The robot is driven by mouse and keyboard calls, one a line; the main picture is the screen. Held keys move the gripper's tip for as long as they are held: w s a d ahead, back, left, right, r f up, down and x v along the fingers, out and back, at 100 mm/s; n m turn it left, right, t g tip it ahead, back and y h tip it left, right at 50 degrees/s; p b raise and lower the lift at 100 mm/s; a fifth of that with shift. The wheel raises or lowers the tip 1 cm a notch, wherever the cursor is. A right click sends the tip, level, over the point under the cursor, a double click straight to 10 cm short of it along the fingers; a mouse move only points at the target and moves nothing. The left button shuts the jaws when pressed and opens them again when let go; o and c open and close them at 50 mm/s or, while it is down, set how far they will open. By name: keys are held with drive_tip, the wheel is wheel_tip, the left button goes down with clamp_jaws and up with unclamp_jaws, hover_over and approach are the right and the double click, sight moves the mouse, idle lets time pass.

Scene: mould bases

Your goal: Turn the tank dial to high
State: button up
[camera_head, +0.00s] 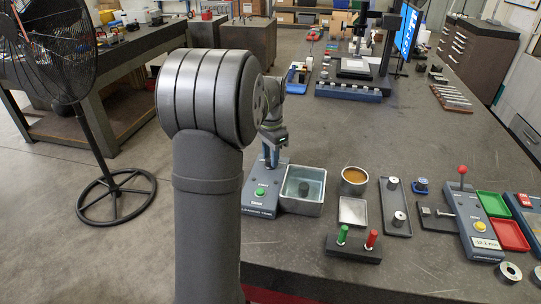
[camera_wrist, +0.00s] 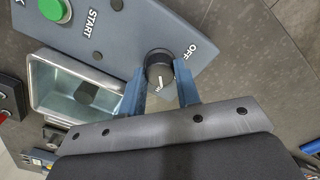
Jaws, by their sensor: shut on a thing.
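The tank dial (camera_wrist: 160,66) is a dark round knob with a white pointer mark, on the blue-grey tank panel (camera_wrist: 124,40). The word OFF is printed beside it, to its right in the wrist view. My gripper (camera_wrist: 161,82) is shut on the dial, one blue finger on each side. The pointer mark faces toward my gripper's palm, away from OFF; any lettering there is too small to read. In the head view my gripper (camera_head: 270,158) reaches down to the panel's far end and the dial is hidden.
A green START button (camera_head: 261,191) is on the same panel. The open tank (camera_head: 303,207) with a dark block in liquid stands right beside it. A bowl (camera_head: 354,180), a small tray (camera_head: 352,211) and a block with green and red handles (camera_head: 353,252) are further right.

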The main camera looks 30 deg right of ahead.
drive_tip(key=shift+m, duration=0.8)
drive_tip(key=o, duration=1)
drive_tip(key=shift+r, duration=0.1)
wheel_tip(320, 180, up, 17)
drive_tip(key=shift+r, duration=0.15)
